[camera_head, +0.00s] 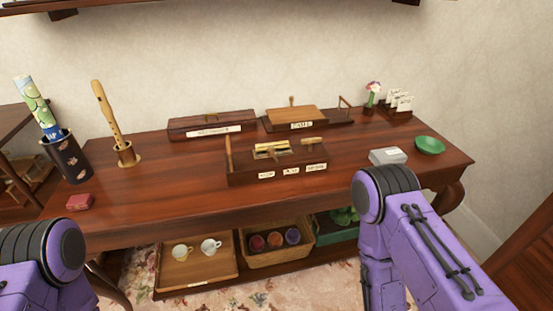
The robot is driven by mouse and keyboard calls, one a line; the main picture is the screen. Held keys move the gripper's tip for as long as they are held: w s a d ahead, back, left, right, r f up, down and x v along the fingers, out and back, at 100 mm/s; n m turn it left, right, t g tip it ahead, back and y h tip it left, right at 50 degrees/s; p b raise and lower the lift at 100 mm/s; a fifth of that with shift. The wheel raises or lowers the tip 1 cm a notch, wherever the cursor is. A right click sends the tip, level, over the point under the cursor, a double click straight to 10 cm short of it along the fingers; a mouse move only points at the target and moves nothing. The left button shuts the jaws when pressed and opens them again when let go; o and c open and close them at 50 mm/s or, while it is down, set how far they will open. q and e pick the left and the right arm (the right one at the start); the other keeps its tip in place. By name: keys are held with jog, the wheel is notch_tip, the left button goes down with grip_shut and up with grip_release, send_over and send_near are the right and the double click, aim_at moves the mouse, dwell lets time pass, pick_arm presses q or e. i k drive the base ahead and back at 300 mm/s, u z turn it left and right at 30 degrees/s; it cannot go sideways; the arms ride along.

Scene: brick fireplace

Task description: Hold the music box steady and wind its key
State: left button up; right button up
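A dark wooden box-like unit (234,176) stands at the middle of the table, with gold-coloured parts on top, wooden handle-like pieces at its left and right, and small white labels on its front. It may be the music box, but I cannot tell for sure. I cannot make out a winding key at this size. Two purple arm sections of mine show at the bottom left and bottom right. Both grippers are outside the view, and nothing is seen touching the unit.
On the wooden table (180,190) are a long labelled case (212,121), a board-topped box (297,116), a flute (106,112), a dark holder (68,160), a small red box (79,202), a grey box (388,156) and a green bowl (429,144). The front left is mostly clear.

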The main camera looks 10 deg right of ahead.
aim_at(310, 141)
jog(key=u, duration=0.15)
jog(key=k, duration=0.4)
jog(key=z, duration=1)
jog(key=i, duration=0.8)
